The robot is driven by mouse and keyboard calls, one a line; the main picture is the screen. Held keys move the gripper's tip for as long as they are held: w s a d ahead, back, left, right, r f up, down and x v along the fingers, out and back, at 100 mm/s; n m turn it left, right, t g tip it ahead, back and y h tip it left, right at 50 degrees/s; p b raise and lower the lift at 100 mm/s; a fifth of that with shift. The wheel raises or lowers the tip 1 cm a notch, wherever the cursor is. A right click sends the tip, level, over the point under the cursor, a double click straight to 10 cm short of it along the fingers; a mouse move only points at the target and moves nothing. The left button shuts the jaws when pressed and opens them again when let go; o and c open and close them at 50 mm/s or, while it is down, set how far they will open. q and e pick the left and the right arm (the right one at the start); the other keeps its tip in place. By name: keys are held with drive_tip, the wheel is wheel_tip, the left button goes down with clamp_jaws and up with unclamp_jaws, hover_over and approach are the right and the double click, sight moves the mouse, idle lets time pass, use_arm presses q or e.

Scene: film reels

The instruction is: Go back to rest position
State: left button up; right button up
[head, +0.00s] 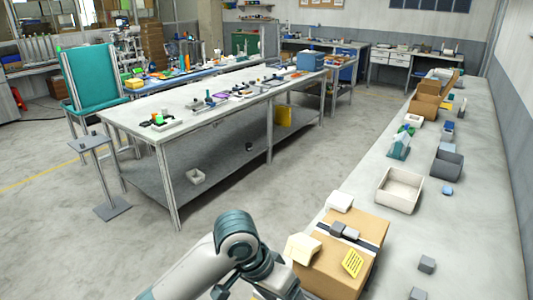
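Neither of my grippers shows in the head view. One of my arms, pale with a teal-grey joint, rises from the bottom edge left of the cardboard box (330,262). It bends at the joint and runs back down out of the picture. Its hand end is not visible, so I cannot tell whether it holds anything. My other arm is not clearly seen. No film reel can be made out.
The box stands on the long right bench (477,205), beside a pale open bin (399,190) and a dark bin (446,163). Small grey blocks (426,264) lie near. A cluttered worktable (225,102) stands left. The floor between (330,150) is clear.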

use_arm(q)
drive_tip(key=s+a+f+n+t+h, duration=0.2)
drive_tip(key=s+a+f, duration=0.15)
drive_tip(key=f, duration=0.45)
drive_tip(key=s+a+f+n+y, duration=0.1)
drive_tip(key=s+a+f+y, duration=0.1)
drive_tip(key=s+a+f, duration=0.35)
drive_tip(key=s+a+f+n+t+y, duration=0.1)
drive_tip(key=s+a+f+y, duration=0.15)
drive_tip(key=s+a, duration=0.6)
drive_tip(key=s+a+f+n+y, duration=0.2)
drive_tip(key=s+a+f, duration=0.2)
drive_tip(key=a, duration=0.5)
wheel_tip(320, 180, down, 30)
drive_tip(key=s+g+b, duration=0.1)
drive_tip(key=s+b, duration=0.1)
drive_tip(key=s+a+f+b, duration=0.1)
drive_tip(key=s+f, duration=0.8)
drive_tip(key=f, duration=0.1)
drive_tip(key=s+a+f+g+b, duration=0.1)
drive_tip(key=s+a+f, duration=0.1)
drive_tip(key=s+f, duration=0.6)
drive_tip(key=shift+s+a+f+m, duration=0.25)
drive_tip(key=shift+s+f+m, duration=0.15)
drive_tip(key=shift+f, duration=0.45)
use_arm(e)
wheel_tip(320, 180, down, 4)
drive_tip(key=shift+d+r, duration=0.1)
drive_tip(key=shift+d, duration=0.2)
